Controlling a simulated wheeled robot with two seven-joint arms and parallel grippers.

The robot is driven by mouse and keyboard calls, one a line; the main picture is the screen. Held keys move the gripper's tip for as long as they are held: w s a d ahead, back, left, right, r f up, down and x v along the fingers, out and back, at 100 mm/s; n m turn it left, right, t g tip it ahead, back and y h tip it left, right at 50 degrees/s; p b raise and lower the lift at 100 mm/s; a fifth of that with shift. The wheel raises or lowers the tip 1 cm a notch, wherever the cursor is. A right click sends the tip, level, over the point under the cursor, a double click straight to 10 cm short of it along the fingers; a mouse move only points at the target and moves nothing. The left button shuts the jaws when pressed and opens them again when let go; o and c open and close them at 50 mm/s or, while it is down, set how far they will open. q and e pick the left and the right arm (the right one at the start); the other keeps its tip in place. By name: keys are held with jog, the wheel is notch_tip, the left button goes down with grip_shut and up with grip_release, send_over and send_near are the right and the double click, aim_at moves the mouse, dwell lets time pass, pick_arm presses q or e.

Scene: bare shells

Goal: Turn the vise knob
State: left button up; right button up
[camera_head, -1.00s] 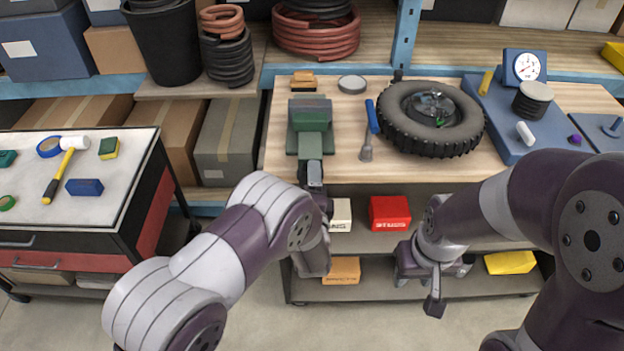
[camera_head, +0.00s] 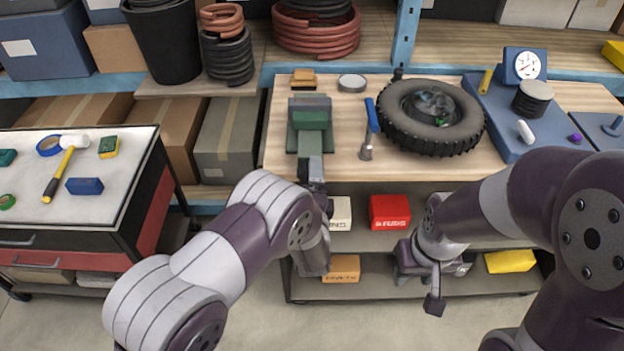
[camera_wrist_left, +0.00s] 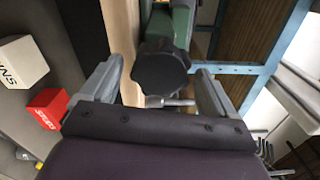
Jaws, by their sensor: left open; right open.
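The green vise (camera_head: 311,122) stands at the left end of the wooden workbench, its grey slide reaching toward me over the front edge. In the left wrist view, the dark lobed vise knob (camera_wrist_left: 160,68) lies between the two fingers of my left gripper (camera_wrist_left: 159,82). The fingers are apart, with a visible gap on each side of the knob. A metal bar shows just below the knob. In the head view, my left gripper (camera_head: 318,190) is mostly hidden by its own arm, and the knob is hidden there. My right gripper (camera_head: 432,285) is open and empty before the lower shelf.
A blue-handled scraper (camera_head: 370,125) and a tire (camera_head: 430,117) lie right of the vise. A blue board with a gauge (camera_head: 528,66) is farther right. Red (camera_head: 389,212) and yellow (camera_head: 510,262) boxes sit on shelves below. A tool cart (camera_head: 100,215) stands at the left.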

pick_arm(q)
jog(key=s+b, duration=0.1)
jog(key=s, duration=1.1)
jog(key=shift+s+b, duration=0.3)
